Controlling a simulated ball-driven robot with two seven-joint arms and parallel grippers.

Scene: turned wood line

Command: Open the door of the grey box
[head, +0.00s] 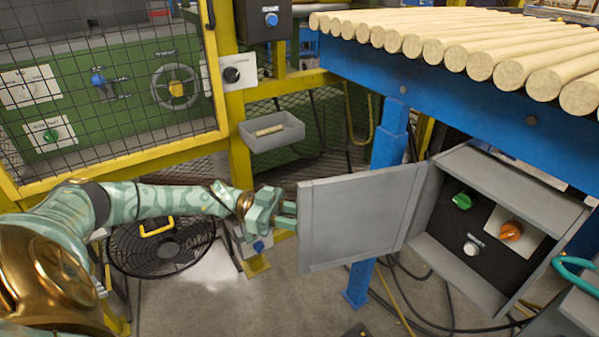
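The grey box (464,270) is mounted under the blue table at the right. Its grey door (357,218) stands swung wide open to the left, so the inside shows. Inside, a dark panel carries a green knob (462,201), an orange knob (511,231) and a pale button (471,248). My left gripper (289,214) is at the free left edge of the door. Its two fingers look parted, with nothing seen between them. I cannot tell whether the fingertips touch the door or pass behind it.
Wooden rods (470,45) lie on the blue table (440,95), whose leg (386,150) stands behind the door. A grey tray (272,132) hangs on the yellow frame. A black fan (160,245) and cables are on the floor.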

